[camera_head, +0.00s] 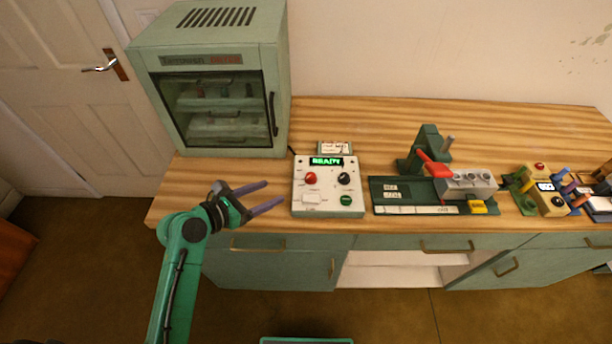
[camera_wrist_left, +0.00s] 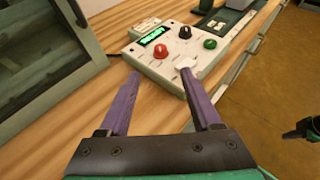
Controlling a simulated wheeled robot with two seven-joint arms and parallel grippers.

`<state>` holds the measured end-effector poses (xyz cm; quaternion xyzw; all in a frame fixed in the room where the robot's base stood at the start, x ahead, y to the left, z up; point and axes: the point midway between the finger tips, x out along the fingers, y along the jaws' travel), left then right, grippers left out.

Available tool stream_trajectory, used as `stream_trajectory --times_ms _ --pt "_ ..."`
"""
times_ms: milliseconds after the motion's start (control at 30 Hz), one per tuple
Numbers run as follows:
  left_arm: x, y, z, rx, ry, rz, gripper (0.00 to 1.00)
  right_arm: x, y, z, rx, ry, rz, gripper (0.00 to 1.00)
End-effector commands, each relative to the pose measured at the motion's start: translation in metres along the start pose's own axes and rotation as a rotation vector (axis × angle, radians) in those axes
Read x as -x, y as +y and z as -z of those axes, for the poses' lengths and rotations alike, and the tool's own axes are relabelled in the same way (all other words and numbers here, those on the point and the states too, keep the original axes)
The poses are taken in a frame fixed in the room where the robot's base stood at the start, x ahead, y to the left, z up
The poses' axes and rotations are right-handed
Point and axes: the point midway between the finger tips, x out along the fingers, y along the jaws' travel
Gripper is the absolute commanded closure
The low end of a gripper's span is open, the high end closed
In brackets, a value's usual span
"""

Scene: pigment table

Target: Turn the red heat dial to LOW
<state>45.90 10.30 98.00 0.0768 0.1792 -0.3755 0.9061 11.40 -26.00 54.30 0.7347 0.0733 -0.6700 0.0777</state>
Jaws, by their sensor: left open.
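The red heat dial (camera_head: 311,179) sits at the left of a white control box (camera_head: 328,208) on the wooden counter. It also shows in the left wrist view (camera_wrist_left: 161,51), on the control box (camera_wrist_left: 178,73). Its pointer setting is too small to read. A black dial (camera_head: 343,178) is to its right, and a green display reading READY (camera_head: 327,161) is above. My left gripper (camera_head: 268,196) is open and empty, left of the box. In the left wrist view its purple fingers (camera_wrist_left: 158,80) point toward the box, apart from the red dial.
A pale green dryer cabinet (camera_head: 215,75) stands behind left. A white switch (camera_head: 312,199) and a green button (camera_head: 346,200) are on the box's front part. A green fixture with a red lever (camera_head: 433,166) stands to the right. Counter left of the box is clear.

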Motion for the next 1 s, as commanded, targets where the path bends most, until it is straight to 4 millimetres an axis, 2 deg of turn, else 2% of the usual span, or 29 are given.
stream_trajectory --times_ms 167,400,600,733,967,1000 --pt "-0.026 0.000 -0.002 0.011 -0.003 0.002 0.35 0.004 0.001 0.000 0.000 0.000 -0.001 1.00" --pt "-0.091 -0.001 -0.002 0.006 0.000 0.003 0.35 0.009 0.001 0.001 0.000 0.000 -0.001 1.00" --pt "-0.133 0.000 0.000 0.006 0.000 0.002 0.35 0.008 0.001 0.001 0.001 0.000 -0.001 1.00" --pt "-0.144 0.000 0.000 0.005 0.000 0.001 0.35 0.008 0.001 0.001 0.001 0.000 -0.001 1.00" --pt "-0.144 0.000 0.000 0.005 0.001 0.000 0.35 0.008 0.000 0.001 0.002 0.000 0.000 1.00" --pt "-0.144 0.000 0.001 0.005 0.001 0.000 0.50 0.008 0.000 0.001 0.002 0.000 0.000 1.00"
